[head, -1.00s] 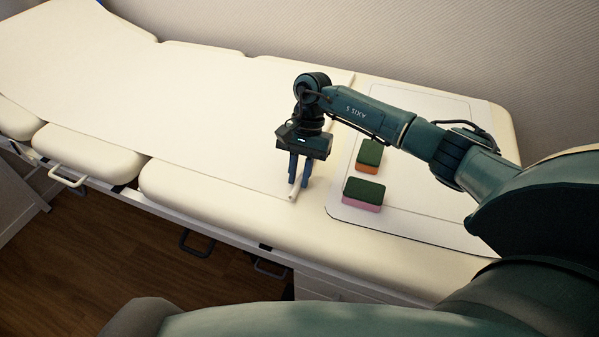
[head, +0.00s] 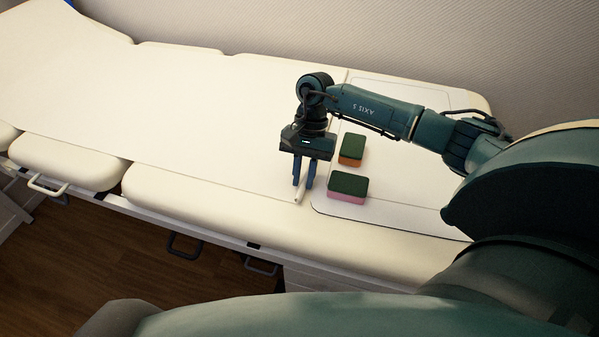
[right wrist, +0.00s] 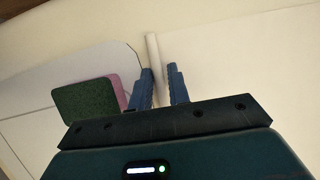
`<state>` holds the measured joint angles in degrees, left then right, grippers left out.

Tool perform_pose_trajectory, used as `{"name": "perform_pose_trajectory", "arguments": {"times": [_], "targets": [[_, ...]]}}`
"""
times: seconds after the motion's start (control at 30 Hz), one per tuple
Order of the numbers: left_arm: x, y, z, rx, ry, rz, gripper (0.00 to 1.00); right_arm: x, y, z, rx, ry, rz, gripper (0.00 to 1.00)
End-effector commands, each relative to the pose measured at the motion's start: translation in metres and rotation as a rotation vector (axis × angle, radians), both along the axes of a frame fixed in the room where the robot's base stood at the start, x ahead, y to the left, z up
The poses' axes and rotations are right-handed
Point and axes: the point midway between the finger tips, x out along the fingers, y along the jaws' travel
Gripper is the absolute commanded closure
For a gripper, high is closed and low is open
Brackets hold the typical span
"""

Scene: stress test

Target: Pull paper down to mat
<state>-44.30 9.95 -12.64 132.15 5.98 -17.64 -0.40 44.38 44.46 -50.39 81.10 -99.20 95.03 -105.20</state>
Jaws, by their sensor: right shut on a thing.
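The paper (head: 225,130) is a wide cream sheet along the padded bed, with a thin pale rod (head: 298,197) at its right end. My right gripper (head: 303,187) points down and is shut on the near end of this rod. The right wrist view shows the rod (right wrist: 153,52) between the blue fingers (right wrist: 160,75). The mat (head: 400,185) is a pale sheet with a dark rounded outline. Its left edge lies just right of the rod, with a narrow gap at the near end. The far part of the rod is hidden behind my gripper and arm. My left gripper is not in view.
Two green-topped sponges lie on the mat, one orange below (head: 351,149) and one pink below (head: 348,188), close to my right gripper. The bed (head: 215,205) has a bare strip along its near edge. A wall (head: 400,40) stands behind it.

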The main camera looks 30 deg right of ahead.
Motion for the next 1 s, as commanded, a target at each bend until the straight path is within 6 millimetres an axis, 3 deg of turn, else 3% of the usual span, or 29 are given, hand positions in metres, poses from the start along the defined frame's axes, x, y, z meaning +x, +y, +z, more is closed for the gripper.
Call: {"name": "perform_pose_trajectory", "arguments": {"times": [0.03, 0.07, 0.3, 0.67, 1.0], "targets": [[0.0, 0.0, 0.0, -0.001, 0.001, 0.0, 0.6, 0.001, 0.0, 0.0, 0.0, -0.001, -0.001, 1.0], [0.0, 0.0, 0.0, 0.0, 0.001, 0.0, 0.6, 0.001, 0.0, 0.0, 0.0, -0.001, -0.001, 0.8], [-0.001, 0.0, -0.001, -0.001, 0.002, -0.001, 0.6, 0.001, 0.0, 0.0, 0.0, -0.001, 0.0, 0.6], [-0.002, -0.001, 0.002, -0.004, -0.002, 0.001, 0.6, 0.004, -0.003, 0.009, -0.001, -0.003, -0.001, 0.6], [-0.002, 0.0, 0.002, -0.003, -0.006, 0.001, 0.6, 0.022, -0.022, 0.074, 0.0, -0.006, -0.002, 0.6]]}}
